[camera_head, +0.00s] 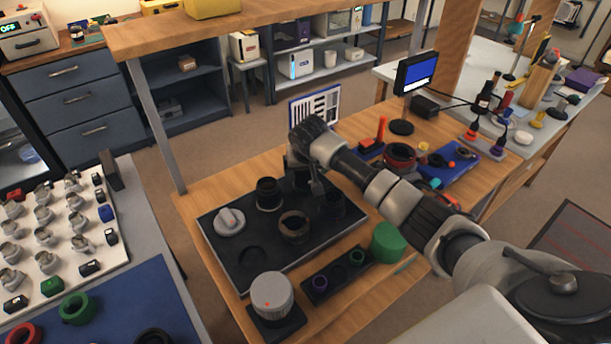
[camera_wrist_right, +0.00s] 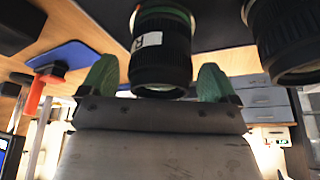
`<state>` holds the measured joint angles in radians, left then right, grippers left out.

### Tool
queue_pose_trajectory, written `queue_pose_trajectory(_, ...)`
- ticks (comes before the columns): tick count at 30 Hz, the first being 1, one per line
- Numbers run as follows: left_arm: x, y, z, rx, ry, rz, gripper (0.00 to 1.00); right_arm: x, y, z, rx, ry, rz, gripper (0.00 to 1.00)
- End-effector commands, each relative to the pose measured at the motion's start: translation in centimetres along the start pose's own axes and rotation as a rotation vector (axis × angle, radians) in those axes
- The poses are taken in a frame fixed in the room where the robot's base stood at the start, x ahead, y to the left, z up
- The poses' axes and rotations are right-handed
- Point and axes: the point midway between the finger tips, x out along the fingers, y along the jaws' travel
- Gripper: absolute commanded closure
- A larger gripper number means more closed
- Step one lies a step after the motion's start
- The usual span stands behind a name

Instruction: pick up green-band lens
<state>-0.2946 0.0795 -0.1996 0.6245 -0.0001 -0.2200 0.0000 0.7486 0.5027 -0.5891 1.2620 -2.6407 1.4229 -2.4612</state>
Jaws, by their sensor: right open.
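The green-band lens (camera_wrist_right: 160,55) is a dark ribbed barrel with a white label and a green ring near the top edge of the right wrist view. My right gripper (camera_wrist_right: 157,74) is open, with one green fingertip on each side of the lens. Gaps show between the fingertips and the barrel, and nothing is gripped. In the head view my right gripper (camera_head: 316,186) is low over the back right part of the black tray (camera_head: 228,262), and my arm and gripper partly hide the dark lenses there. My left gripper is not in view.
Another dark lens (camera_wrist_right: 288,40) stands close beside it in the wrist view. On the tray are a black lens (camera_head: 268,195), a brown-ringed lens (camera_head: 294,226) and a pale dial-like part (camera_head: 229,221). A green cylinder (camera_head: 388,242) and grey knob (camera_head: 271,295) stand in front.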

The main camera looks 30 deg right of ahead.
Motion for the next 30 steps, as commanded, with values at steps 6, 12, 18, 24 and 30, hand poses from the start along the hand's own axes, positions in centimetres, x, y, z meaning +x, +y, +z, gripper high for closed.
queue_pose_trajectory(6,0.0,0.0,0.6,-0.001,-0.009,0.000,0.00,-0.1,0.0,0.0,0.000,0.000,0.000,0.40)
queue_pose_trajectory(12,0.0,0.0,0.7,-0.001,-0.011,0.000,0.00,-0.1,0.0,0.0,0.001,0.001,-0.001,0.71)
queue_pose_trajectory(18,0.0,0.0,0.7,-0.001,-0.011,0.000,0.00,-0.1,0.0,-0.1,0.001,0.003,-0.002,0.73)
queue_pose_trajectory(24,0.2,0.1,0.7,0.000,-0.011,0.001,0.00,-0.8,-0.1,-0.5,0.001,0.006,-0.004,0.73)
queue_pose_trajectory(30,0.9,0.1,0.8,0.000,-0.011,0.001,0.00,-3.4,0.0,-1.6,0.001,0.009,-0.002,0.73)
